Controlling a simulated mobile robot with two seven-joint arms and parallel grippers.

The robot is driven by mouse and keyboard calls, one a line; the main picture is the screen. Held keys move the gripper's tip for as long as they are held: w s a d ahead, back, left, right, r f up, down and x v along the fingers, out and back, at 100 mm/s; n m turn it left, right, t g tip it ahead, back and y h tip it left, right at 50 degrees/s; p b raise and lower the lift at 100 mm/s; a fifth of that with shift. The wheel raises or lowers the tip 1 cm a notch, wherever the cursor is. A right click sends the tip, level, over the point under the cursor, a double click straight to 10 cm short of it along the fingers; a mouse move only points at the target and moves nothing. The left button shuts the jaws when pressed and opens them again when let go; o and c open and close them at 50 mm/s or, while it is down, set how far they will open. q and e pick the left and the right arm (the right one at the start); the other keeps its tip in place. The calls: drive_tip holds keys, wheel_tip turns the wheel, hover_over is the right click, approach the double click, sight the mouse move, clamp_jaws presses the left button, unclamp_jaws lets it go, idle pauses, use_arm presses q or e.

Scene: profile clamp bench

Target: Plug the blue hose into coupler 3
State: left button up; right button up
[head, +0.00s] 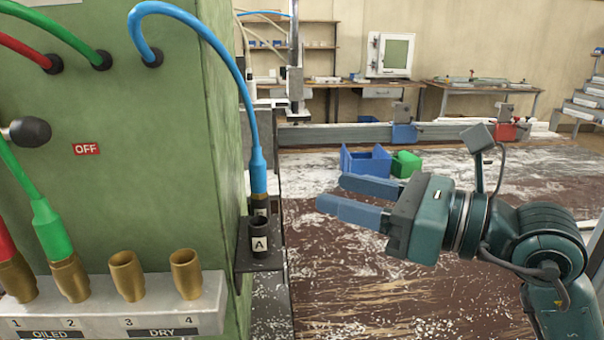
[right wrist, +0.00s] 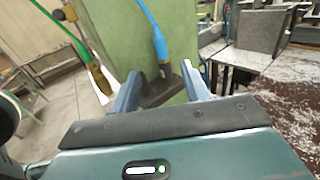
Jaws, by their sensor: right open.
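The blue hose (head: 247,95) leaves the top of the green cabinet, arches over and hangs down on its right side. Its blue end (head: 258,172) stands upright in the rear dark holder on a small side bracket. Coupler 3 (head: 127,275) is an empty brass socket on the front block, between coupler 2 and coupler 4 (head: 187,273). My right gripper (head: 330,192) is open and empty, right of the hose end and apart from it. In the right wrist view the blue hose end (right wrist: 160,45) shows beyond and between the open fingers (right wrist: 160,88). My left gripper is out of view.
A green hose plug (head: 52,230) sits in coupler 2 and a red one in coupler 1. An empty black holder marked A (head: 259,240) stands in front of the hose end's holder. Blue (head: 366,162) and green bins lie on the brown bench behind my gripper.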

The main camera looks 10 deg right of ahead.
sight(261, 160)
drive_tip(key=p+x, duration=0.2)
drive_tip(key=x, duration=0.7)
drive_tip(key=shift+w+a+r, duration=0.1)
drive_tip(key=shift+w+a, duration=0.05)
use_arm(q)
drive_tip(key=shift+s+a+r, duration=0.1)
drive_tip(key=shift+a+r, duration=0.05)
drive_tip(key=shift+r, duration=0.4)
use_arm(e)
drive_tip(key=shift+x, duration=0.75)
clamp_jaws()
drive_tip(key=c, duration=0.7)
unclamp_jaws()
clamp_jaws()
use_arm(q)
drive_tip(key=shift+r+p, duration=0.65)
drive_tip(key=shift+p, duration=0.05)
use_arm(e)
drive_tip(key=shift+r, duration=0.7)
